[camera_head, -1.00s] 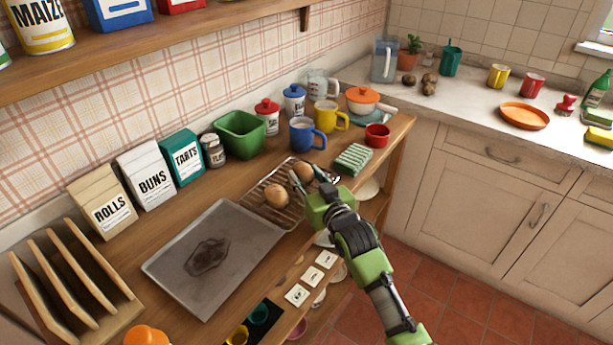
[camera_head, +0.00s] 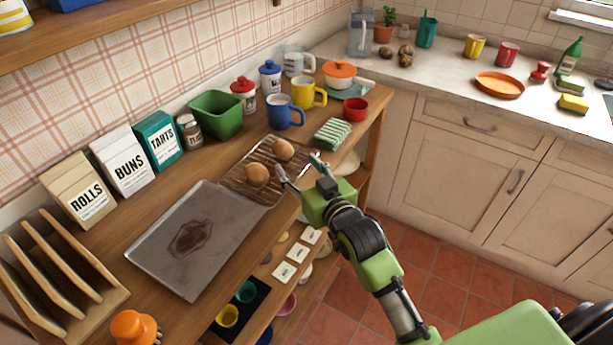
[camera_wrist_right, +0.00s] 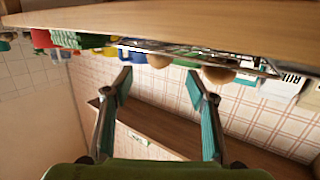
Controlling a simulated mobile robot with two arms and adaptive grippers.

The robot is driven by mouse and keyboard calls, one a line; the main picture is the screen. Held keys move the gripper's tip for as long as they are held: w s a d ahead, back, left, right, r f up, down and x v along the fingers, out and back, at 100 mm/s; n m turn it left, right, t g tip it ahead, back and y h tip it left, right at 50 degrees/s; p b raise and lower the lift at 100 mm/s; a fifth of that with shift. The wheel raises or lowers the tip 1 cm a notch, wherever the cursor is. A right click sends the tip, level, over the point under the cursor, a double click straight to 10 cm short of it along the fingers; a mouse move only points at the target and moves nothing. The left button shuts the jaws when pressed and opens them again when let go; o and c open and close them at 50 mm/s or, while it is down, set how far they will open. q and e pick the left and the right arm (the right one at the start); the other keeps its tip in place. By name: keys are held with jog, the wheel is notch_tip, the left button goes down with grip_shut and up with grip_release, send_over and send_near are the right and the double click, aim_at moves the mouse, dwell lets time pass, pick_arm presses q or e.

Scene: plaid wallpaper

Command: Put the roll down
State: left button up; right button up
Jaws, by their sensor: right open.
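Two brown rolls rest on the wire rack (camera_head: 238,184): a near roll (camera_head: 257,174) and a far roll (camera_head: 283,150). My right gripper (camera_head: 299,167) is open and empty at the rack's right side, near the table's front edge, its fingers spread beside the rolls. In the right wrist view, which looks upside down, the open fingers (camera_wrist_right: 158,84) have nothing between them. The rolls show there beyond the fingertips, the near one (camera_wrist_right: 219,75) and the far one (camera_wrist_right: 158,61). My left gripper is out of view.
A baking tray (camera_head: 160,255) lies against the rack's near left. A folded striped cloth (camera_head: 333,134), a blue mug (camera_head: 285,112) and a red bowl (camera_head: 355,109) stand beyond the rack. A green tub (camera_head: 216,116) and flour-type bags (camera_head: 122,160) line the wall.

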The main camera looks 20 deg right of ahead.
jog(key=s, duration=0.4)
jog(key=shift+d+r, duration=0.2)
jog(key=shift+r, duration=0.1)
